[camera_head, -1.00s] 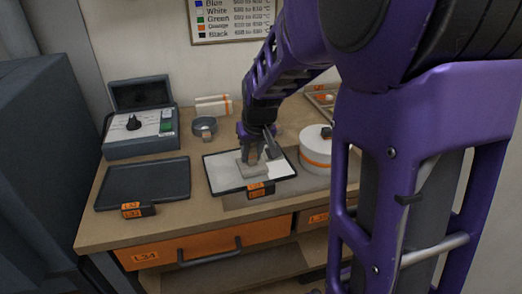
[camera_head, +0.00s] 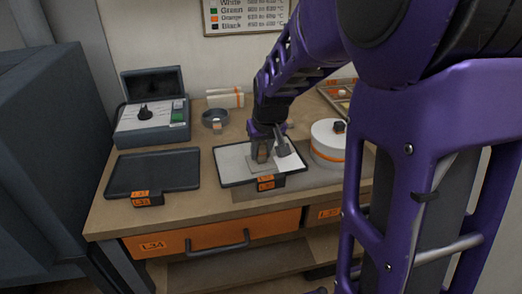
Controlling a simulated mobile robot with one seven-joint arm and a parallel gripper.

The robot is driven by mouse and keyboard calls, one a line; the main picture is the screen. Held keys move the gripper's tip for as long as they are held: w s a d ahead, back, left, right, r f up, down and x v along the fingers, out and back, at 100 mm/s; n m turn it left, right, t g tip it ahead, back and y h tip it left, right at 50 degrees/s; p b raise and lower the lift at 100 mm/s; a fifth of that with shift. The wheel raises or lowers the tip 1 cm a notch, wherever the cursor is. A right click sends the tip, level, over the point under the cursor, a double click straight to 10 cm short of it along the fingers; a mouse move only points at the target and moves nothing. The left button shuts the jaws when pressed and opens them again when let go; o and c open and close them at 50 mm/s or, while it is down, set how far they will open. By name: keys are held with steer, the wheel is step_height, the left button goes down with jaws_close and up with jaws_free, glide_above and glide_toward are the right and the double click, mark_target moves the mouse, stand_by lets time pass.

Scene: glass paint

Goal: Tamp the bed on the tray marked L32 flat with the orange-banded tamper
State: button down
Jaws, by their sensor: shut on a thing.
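A dark-rimmed tray with a white bed (camera_head: 232,154) lies in the middle of the worktop, with small orange labels on its front tab (camera_head: 268,182) that are too small to read surely. My gripper (camera_head: 263,143) points down over the bed and is shut on the tamper (camera_head: 262,163). The tamper's flat grey plate is low over the middle of the bed and looks to rest on it; I cannot tell whether it presses. The fingers partly hide the tamper's handle and band.
An empty dark tray (camera_head: 153,172) lies to the left. Behind stand a grey control box (camera_head: 150,120), a small round dish (camera_head: 215,119) and white rolls (camera_head: 225,97). A white drum with an orange band (camera_head: 327,140) stands close on the right, partly behind my arm.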

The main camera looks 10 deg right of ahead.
steer(key=shift+f, duration=0.3)
stand_by(0.9)
steer(key=shift+r, duration=0.1)
steer(key=shift+r+p, duration=0.6)
steer(key=shift+r, duration=0.45)
steer(key=shift+s+a, duration=0.2)
steer(key=shift+a, duration=2.95)
steer(key=shift+f, duration=0.1)
steer(key=shift+f+b, duration=0.75)
